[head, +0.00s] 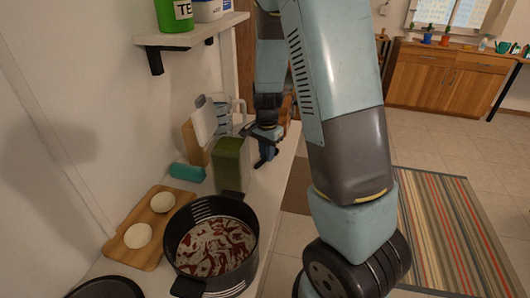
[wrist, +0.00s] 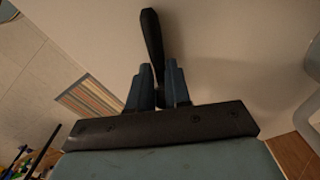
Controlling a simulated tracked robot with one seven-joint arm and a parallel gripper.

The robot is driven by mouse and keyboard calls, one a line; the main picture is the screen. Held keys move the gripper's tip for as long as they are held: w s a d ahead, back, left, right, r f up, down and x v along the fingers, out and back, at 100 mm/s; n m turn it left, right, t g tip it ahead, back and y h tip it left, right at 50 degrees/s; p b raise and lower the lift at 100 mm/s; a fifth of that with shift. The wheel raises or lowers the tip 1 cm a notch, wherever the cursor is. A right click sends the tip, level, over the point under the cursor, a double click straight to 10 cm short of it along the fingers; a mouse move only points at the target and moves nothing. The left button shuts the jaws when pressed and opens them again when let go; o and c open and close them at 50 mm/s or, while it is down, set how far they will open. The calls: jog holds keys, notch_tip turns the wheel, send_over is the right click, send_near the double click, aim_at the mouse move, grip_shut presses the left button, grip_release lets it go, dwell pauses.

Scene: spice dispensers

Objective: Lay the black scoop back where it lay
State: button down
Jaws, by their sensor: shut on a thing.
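The black scoop (wrist: 152,38) shows in the wrist view as a dark handle rising from between the fingers. My gripper (wrist: 159,82) is shut on it. The scoop's bowl is not clear, being largely hidden behind the fingers. In the head view my gripper (head: 266,148) is over the far part of the white counter (head: 279,178), just right of a green-filled clear container (head: 231,160). There the scoop is too small and dark to tell from the gripper. Whether it touches the counter I cannot tell.
A black pot (head: 214,246) of red and white contents stands nearer on the counter. A wooden board (head: 148,244) with two pale round pieces is at its left. A teal item (head: 187,172) lies by the wall. A shelf (head: 190,38) hangs above. The counter's right edge is close to my gripper.

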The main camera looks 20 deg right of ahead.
jog(key=c, duration=1)
grip_release()
jog(key=shift+r, duration=0.1)
notch_tip(320, 180, up, 13)
jog(key=s+r+n+t, duration=0.2)
jog(key=s+r+n, duration=0.1)
jog(key=s+r, duration=0.2)
jog(key=s+r+n+t, duration=0.1)
jog(key=s+r+n, duration=0.3)
jog(key=s, duration=0.6)
jog(key=s+r+n+t, duration=0.2)
jog(key=s+r+n, duration=0.2)
jog(key=s+r, duration=0.2)
jog(key=shift+s+a+r+t, duration=0.1)
jog(key=shift+s+a+t, duration=0.05)
jog(key=shift+s, duration=0.4)
jog(key=shift+s+a+r+t, duration=0.1)
jog(key=shift+s+a+t, duration=0.05)
jog(key=shift+s, duration=0.4)
